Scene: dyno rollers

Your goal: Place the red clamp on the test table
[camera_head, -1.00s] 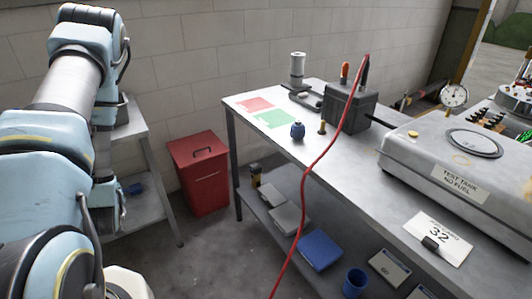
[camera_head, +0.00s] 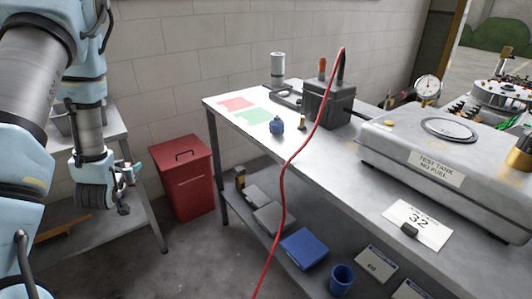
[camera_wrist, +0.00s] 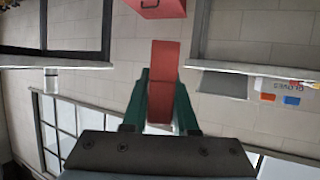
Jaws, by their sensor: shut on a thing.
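My gripper (camera_head: 128,172) hangs at the left, beside the shelf unit and left of the red bin, away from the table. In the wrist view its green fingers (camera_wrist: 163,110) are shut on a long red piece (camera_wrist: 165,75), which looks like the red clamp. The grey metal test table (camera_head: 345,178) runs from the centre to the right. A red patch (camera_head: 237,104) and a green patch (camera_head: 252,116) mark its left end.
The red bin (camera_head: 182,180) stands between the shelf unit (camera_head: 150,210) and the table. Bare floor lies before the bin.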

